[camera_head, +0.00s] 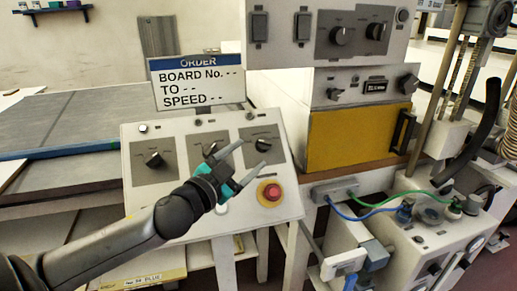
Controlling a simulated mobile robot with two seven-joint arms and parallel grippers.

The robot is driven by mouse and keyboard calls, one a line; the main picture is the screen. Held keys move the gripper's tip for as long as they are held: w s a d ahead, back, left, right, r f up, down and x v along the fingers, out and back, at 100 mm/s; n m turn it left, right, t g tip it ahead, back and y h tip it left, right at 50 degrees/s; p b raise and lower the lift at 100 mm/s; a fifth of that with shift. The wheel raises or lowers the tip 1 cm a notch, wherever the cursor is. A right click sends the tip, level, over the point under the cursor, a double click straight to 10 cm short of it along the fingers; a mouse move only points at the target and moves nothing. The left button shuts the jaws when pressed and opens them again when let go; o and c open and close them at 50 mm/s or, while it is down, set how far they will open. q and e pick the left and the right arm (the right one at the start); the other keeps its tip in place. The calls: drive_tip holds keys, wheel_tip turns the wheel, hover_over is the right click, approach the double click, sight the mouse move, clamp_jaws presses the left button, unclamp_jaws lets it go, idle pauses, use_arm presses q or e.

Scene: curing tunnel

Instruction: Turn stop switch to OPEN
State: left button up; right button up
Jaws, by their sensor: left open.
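A white sloped control panel (200,232) carries three grey plates with black rotary knobs: a left knob (154,159), a middle knob (211,149) partly behind my gripper, and a right knob (262,145). A red round button (270,192) sits at the lower right of the panel. The labels are too small to read, so I cannot tell which knob is the stop switch or where it is set. My left gripper (251,156) is open and empty, with its teal-based fingers pointing toward the right knob. I cannot tell whether they touch it. My right gripper is out of view.
An order sign (197,82) stands behind the panel. A machine with more knobs and a yellow door (352,138) stands to the right. Blue and green cables (377,212) run to a unit at the lower right. A flat grey bed (80,115) lies at the left.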

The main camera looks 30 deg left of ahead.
sight(261, 145)
use_arm(q)
drive_tip(key=shift+w+a, duration=0.1)
drive_tip(key=shift+w, duration=2.65)
drive_tip(key=shift+c, duration=0.3)
clamp_jaws()
